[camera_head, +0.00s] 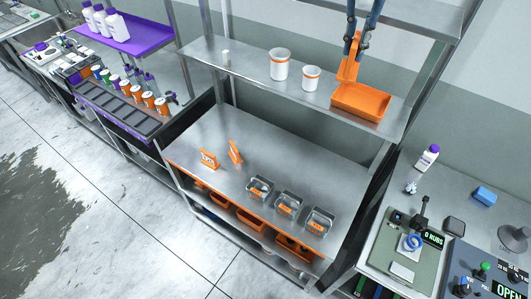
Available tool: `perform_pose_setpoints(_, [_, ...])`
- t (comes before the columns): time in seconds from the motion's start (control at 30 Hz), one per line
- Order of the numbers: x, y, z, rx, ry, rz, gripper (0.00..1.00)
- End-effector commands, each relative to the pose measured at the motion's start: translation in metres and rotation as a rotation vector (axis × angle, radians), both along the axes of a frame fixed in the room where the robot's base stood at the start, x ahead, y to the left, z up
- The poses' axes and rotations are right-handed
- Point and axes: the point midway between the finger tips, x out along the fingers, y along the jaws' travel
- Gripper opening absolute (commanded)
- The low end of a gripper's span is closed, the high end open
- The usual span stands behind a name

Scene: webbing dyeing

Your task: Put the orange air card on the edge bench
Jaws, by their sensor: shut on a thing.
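My gripper (357,45) comes in from the top right and is shut on an orange card (348,70), taken as the air card; any print on it is too small to read. The card hangs upright, just above or in an orange tray (374,114) on the upper steel shelf; I cannot tell if they touch. Below is a steel bench (290,158), which may be the edge bench; no label confirms it. Two orange cards, one lettered (208,159) and one tilted (235,151), stand on its left part.
Several small steel bins (289,202) line the bench's front right. White cups (280,64) stand on the shelf left of the tray. Posts and the shelf edge bound the space over the bench. Its middle and back are clear. A control panel (484,270) lies at right.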

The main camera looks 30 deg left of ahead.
Motion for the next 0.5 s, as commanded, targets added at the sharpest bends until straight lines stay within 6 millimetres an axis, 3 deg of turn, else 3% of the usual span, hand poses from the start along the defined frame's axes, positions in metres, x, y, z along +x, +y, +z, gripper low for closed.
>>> perform_pose_setpoints(0.1, [-0.005, 0.046, -0.025, -0.003, 0.003, 0.066, 0.00])
perform_pose_setpoints(0.5, [-0.027, 0.158, -0.141, -0.002, 0.003, 0.206, 0.00])
